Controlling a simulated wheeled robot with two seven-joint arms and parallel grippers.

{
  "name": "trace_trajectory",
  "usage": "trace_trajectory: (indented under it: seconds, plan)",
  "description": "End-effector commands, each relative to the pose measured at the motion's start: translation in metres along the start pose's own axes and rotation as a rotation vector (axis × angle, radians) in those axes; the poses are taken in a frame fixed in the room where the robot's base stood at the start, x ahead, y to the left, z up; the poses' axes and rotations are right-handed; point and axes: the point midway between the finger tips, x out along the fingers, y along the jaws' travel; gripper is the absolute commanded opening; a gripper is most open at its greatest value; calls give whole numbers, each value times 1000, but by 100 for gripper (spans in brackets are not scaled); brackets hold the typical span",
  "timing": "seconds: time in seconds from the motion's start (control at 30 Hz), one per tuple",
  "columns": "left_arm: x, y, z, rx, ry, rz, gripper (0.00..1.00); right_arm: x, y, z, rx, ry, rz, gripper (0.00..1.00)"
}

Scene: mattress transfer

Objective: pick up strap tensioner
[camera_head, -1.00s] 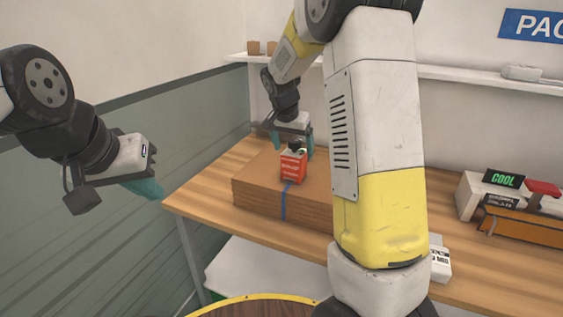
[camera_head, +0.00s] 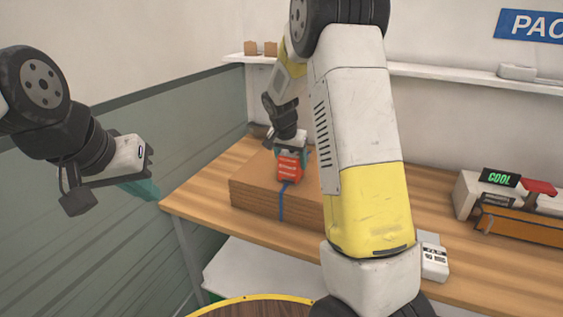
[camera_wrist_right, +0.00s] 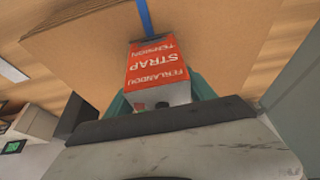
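The strap tensioner (camera_head: 289,168) is a red and grey box-shaped tool with white lettering. It stands on the brown cardboard stack (camera_head: 258,199), by the blue strap (camera_head: 282,203). In the right wrist view its red labelled face (camera_wrist_right: 156,63) fills the middle. My right gripper (camera_head: 290,153) is over its top, with teal fingers against both sides, shut on it. The lower ends of the fingers are partly hidden by the tool. My left gripper (camera_head: 143,189) is at the left, away from the table and holding nothing I can see; its finger gap is not clear.
The wooden table (camera_head: 190,193) carries the stack. A white label device (camera_head: 434,261) is beside my right arm, which hides part of the table. A machine with a green COOL display (camera_head: 500,178) is at the right. A shelf (camera_head: 450,76) runs along the back wall.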

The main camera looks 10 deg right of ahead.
Motion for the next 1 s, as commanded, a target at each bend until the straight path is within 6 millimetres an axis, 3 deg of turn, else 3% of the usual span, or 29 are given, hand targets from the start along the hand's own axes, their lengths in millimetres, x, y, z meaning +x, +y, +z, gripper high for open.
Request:
trace_trajectory:
  seconds: [0.03, 0.2, 0.63, 1.0]
  plan:
    - [0, 0, 0, 0, 0, 0, 0, 0, 0, 0, 0, 0, 0, 32]
    - [0, 0, 0, 0, 0, 0, 0, 0, 0, 0, 0, 0, 0, 0]
    - [0, 0, 0, 0, 0, 0, 0, -6, -1, -3, 0, 4, -3, 0]
    - [0, 0, 0, 0, 0, 0, 0, -38, 2, -11, -1, 3, -4, 0]
